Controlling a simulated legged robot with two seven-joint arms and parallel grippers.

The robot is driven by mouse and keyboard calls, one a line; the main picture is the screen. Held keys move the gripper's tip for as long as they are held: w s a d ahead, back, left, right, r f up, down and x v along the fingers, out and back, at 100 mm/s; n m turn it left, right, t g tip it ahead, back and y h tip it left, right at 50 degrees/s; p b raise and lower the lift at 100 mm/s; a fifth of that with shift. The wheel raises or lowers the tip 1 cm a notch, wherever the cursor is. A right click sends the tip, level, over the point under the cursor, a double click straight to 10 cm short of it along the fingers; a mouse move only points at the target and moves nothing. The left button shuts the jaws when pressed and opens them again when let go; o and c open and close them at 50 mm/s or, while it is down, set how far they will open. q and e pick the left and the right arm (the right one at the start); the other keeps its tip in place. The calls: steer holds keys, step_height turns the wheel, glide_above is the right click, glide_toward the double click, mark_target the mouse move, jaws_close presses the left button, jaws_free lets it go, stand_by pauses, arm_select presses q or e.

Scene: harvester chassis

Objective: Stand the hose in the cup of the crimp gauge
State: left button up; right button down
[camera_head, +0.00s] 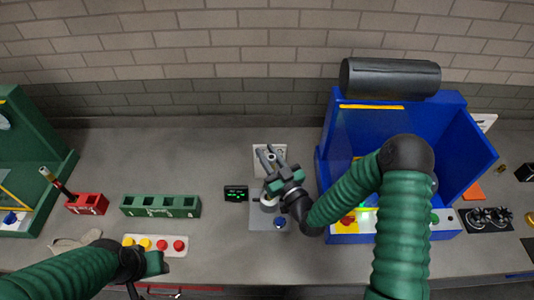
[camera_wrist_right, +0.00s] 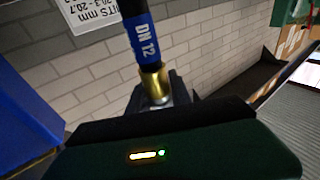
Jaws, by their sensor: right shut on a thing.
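My right gripper (camera_head: 268,160) is shut on the hose, over the bench in front of the wall. In the right wrist view the hose (camera_wrist_right: 145,48) is black with a blue "DN 12" band and a brass ferrule (camera_wrist_right: 155,88) at the jaws. In the head view the gripper hides most of the hose. The crimp gauge (camera_head: 262,218) has a grey base plate below the gripper. A pale round part on it, probably the cup, is partly covered by my right gripper. My left gripper (camera_head: 152,266) is low at the left; its jaws are unclear.
A black display (camera_head: 236,193) with green digits stands left of the gauge. A blue chassis (camera_head: 335,150) is close on the right. A green block with holes (camera_head: 160,206), a red holder (camera_head: 87,204) and a button panel (camera_head: 155,245) are on the left.

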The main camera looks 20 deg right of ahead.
step_height(320, 180, down, 4)
steer(key=b, duration=0.3)
steer(key=shift+r, duration=0.25)
stand_by(0.4)
steer(key=c, duration=1.1)
jaws_free()
